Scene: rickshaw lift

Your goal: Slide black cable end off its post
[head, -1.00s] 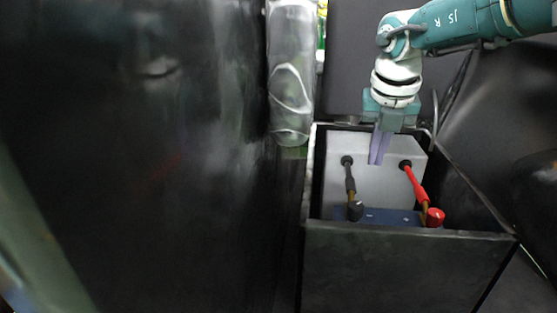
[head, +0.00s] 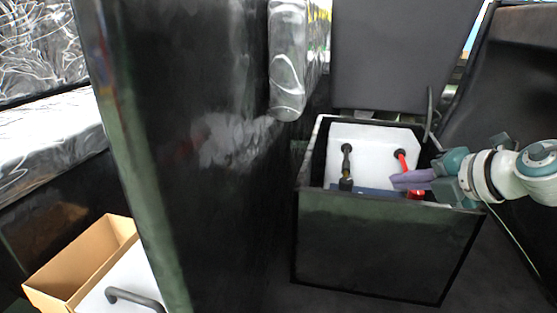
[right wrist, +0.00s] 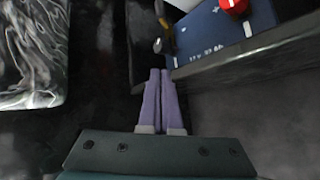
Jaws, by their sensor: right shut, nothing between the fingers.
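The black cable (head: 347,165) runs from a hole in the light panel down to its dark end (head: 346,185) at the left of the blue battery (head: 376,191). The black end also shows in the right wrist view (right wrist: 158,45), beside the battery's edge; I cannot tell how it sits on the post, which is hidden. My right gripper (head: 393,181) comes in from the right over the open box, its purple fingers pointing left. It is shut and empty, apart from the black end and in front of part of the red cable. My left gripper is out of view.
The red cable (head: 402,162) leads to a red cap (head: 416,194) at the battery's right. The dark box (head: 380,245) has walls around the battery. A tall black panel (head: 220,150) stands left of it. A cardboard box (head: 85,265) lies at lower left.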

